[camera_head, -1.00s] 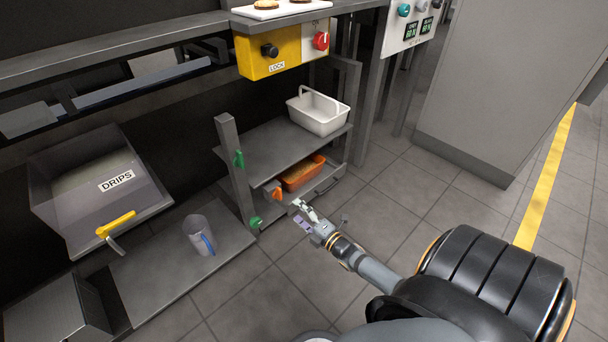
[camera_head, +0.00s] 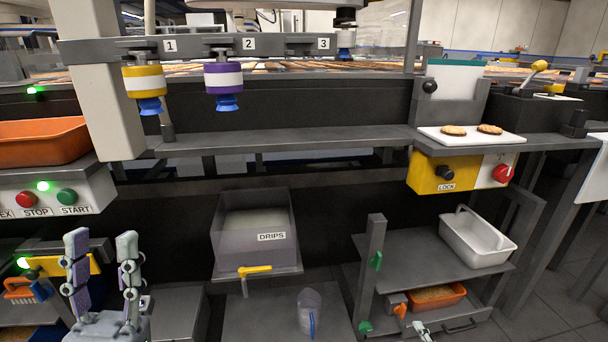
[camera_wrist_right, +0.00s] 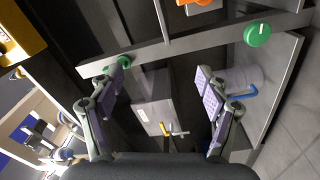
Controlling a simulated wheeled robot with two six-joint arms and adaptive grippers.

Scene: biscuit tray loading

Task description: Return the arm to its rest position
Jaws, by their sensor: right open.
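My left gripper (camera_head: 101,248) stands upright at the lower left of the head view, its two fingers apart and nothing between them. Of my right gripper, only a small part (camera_head: 423,331) shows at the bottom edge of the head view, just below the orange bin (camera_head: 462,293) on the lower shelf. In the right wrist view my right gripper (camera_wrist_right: 160,78) has its fingers wide apart and empty. Between and beyond them are a grey box with a yellow handle (camera_wrist_right: 170,129) and a jug (camera_wrist_right: 242,78) with a blue handle.
A shelf post (camera_head: 370,265) with green knobs stands near my right gripper. A white tub (camera_head: 478,240) sits on the upper shelf. The DRIPS box (camera_head: 228,257) hangs at centre, with the jug (camera_head: 309,300) below it. A control panel (camera_head: 92,190) is above my left gripper.

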